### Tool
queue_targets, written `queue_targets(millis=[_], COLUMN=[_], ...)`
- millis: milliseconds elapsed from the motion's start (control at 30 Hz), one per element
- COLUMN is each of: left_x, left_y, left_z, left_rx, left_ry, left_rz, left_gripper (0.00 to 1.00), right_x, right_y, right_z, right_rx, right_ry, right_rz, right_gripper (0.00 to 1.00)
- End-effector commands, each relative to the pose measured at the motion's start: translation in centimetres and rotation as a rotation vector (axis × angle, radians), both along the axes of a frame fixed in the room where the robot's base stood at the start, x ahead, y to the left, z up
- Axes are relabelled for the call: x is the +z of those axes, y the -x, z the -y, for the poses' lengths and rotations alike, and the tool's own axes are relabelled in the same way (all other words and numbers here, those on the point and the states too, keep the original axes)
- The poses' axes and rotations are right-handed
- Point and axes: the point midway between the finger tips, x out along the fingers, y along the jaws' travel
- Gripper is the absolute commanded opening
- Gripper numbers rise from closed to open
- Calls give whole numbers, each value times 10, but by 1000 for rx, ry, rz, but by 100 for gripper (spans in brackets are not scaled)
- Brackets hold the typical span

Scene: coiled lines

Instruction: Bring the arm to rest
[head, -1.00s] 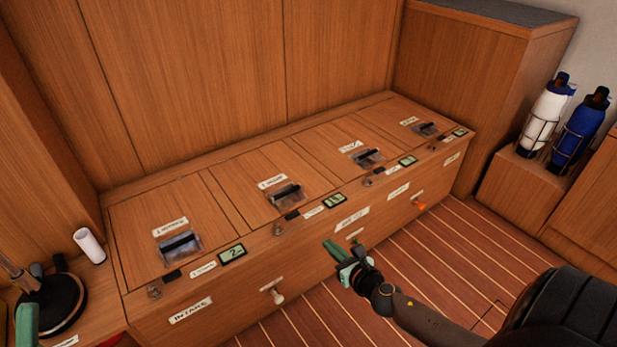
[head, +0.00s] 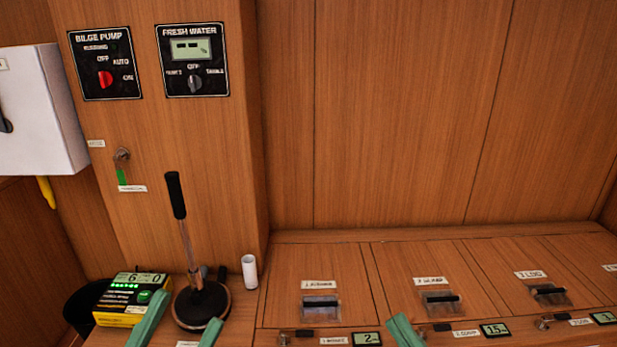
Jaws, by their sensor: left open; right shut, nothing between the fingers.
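My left gripper (head: 187,309) is at the bottom left of the head view, with two green fingers spread apart and nothing seen between them. It is in front of the black round base of a hand pump (head: 200,305), whose lever stands up and leans slightly left. My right gripper (head: 401,325) is at the bottom middle, in front of the locker bench's front edge (head: 310,337). Only its green fingertips show, together and empty. The rest of both arms is below the picture.
A yellow-and-black meter (head: 130,298) and a white cylinder (head: 249,271) flank the hand pump. Bilge pump (head: 104,63) and fresh water (head: 192,60) panels are on the wall. A white box (head: 38,115) juts out at left. Latched lids (head: 310,270) top the bench.

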Motion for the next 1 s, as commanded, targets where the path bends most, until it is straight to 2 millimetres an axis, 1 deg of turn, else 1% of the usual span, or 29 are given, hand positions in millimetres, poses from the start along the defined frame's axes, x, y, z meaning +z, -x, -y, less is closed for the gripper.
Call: queue_targets(millis=[33, 100, 167, 200, 233, 367, 533, 700, 867, 1000], left_x=[0, 0, 0, 5, 8, 3, -8, -29, -55, -78], left_y=[0, 0, 0, -4, -9, -29, -52, -69, -70, -57], left_z=[0, 0, 0, 0, -1, -4, -9, -18, -27, -34], left_rx=[0, 0, 0, 5, 12, 42, 85, 135, 177, 210], left_ry=[0, 0, -1, -2, -5, -15, -31, -51, -70, -84], left_rz=[0, -1, -1, -21, -52, -174, -360, -601, -837, -1045], left_gripper=[59, 59, 59, 59, 59, 59, 59, 59, 59, 59], right_x=[23, 51, 73, 84, 84, 78, 66, 45, 18, -5], right_y=[13, 31, 46, 46, 38, 18, -6, -23, -24, -11], right_z=[-1, 0, 3, 4, 4, 7, 12, 21, 29, 37], right_rx=[71, 173, 263, 281, 259, 201, 117, 12, -86, -169], right_ry=[-117, -269, -392, -428, -420, -420, -422, -424, -425, -424], right_rz=[4, 7, 9, -13, -45, -160, -335, -562, -786, -980], right_gripper=[0, 0, 0, 0, 0, 0, 0, 0, 0, 0])
